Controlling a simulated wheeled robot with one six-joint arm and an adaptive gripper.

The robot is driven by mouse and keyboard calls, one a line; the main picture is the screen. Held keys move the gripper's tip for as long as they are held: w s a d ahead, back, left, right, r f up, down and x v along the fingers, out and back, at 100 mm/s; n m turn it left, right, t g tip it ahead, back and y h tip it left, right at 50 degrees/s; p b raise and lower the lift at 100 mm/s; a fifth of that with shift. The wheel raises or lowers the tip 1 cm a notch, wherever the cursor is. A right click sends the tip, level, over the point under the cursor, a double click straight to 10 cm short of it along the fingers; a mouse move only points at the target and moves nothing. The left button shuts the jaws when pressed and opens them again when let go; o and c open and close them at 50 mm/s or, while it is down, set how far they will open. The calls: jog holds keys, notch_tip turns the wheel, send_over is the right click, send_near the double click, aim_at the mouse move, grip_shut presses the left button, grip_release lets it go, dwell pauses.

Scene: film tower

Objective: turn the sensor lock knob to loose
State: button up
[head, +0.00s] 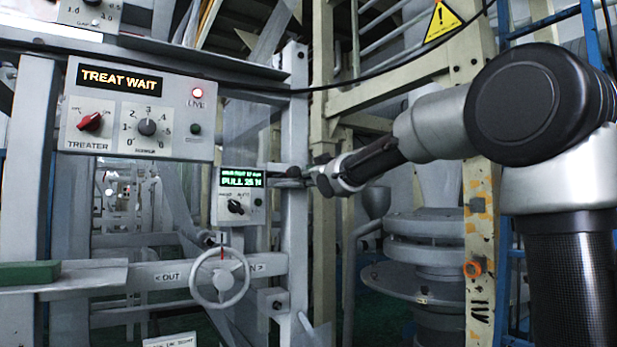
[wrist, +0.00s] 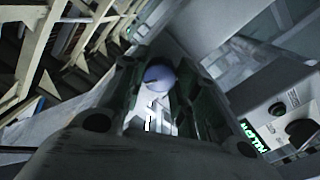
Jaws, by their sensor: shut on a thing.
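My gripper (head: 284,177) reaches in from the right to the grey upright post, just right of the small box with the green display. In the wrist view my gripper (wrist: 157,95) has its two dark fingers on either side of a round, pale blue-grey knob (wrist: 160,77), and it is shut on it. In the head view the knob is hidden behind the fingers.
The small box (head: 242,208) reads "PULL 25 N" and has a black knob (head: 237,207). A panel (head: 175,90) reads "TREAT WAIT", with a lit red lamp. A handwheel (head: 219,278) is below. A beige post (head: 474,200) stands near my arm.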

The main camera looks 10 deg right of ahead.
jog(key=shift+f+n+y, duration=0.15)
jog(key=shift+n+y, duration=0.15)
jog(key=shift+n, duration=6.9)
jog(key=o, duration=1)
jog(key=shift+o, duration=0.2)
jog(key=shift+s, duration=0.15)
jog(key=v, duration=1.1)
jog(key=shift+s+d, duration=0.15)
jog(key=shift+s, duration=0.2)
